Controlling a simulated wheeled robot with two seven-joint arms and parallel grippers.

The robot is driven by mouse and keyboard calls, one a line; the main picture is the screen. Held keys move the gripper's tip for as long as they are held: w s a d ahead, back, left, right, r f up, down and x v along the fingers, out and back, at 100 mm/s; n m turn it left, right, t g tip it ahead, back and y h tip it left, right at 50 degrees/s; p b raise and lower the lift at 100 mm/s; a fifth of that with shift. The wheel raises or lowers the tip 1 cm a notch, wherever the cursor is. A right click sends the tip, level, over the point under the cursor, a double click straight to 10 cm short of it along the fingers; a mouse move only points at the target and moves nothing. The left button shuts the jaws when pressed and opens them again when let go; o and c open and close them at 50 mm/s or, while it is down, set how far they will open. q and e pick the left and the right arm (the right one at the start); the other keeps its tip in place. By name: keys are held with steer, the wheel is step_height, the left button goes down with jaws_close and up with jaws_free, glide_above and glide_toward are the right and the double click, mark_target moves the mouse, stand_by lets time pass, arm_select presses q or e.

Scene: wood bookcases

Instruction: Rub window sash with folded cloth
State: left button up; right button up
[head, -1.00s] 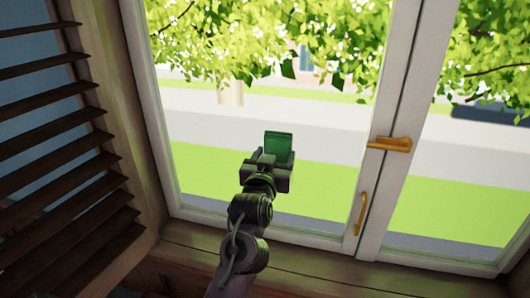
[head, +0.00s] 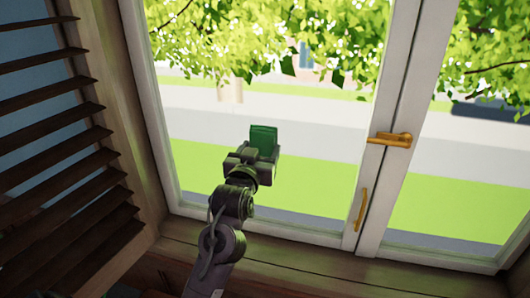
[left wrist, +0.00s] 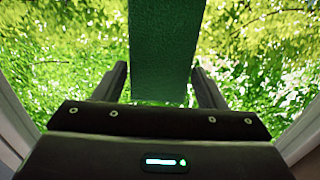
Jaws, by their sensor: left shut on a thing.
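My left gripper (head: 256,156) is shut on a green folded cloth (head: 263,138) and holds it up in front of the left window pane. In the left wrist view the cloth (left wrist: 163,50) stands out between the two fingers (left wrist: 158,88). The white window sash (head: 385,110) frames the panes, with its middle uprights to the right of the gripper. The cloth appears over the glass area, apart from the uprights in the picture; whether it touches the glass I cannot tell. My right gripper is not in view.
Brass handles (head: 390,140) and (head: 361,209) stick out from the middle uprights. A dark louvred shutter (head: 60,140) stands at the left. A wooden sill (head: 300,268) runs below the window. The space before the right pane is clear.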

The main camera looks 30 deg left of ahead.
arm_select(q)
steer(key=shift+s+a+p, duration=0.15)
steer(key=shift+s+a, duration=0.35)
steer(key=shift+a, duration=1.15)
steer(key=shift+s+a+p, duration=0.1)
steer(key=shift+s+a, duration=0.45)
steer(key=shift+a, duration=1.1)
steer(key=shift+s+a+p, duration=0.15)
steer(key=shift+s+a, duration=0.35)
steer(key=shift+a, duration=1.15)
steer(key=shift+d, duration=0.1)
steer(key=shift+s+d+f, duration=0.15)
steer(key=shift+s, duration=0.4)
steer(key=shift+v, duration=2.25)
steer(key=v, duration=0.3)
steer(key=shift+s, duration=0.15)
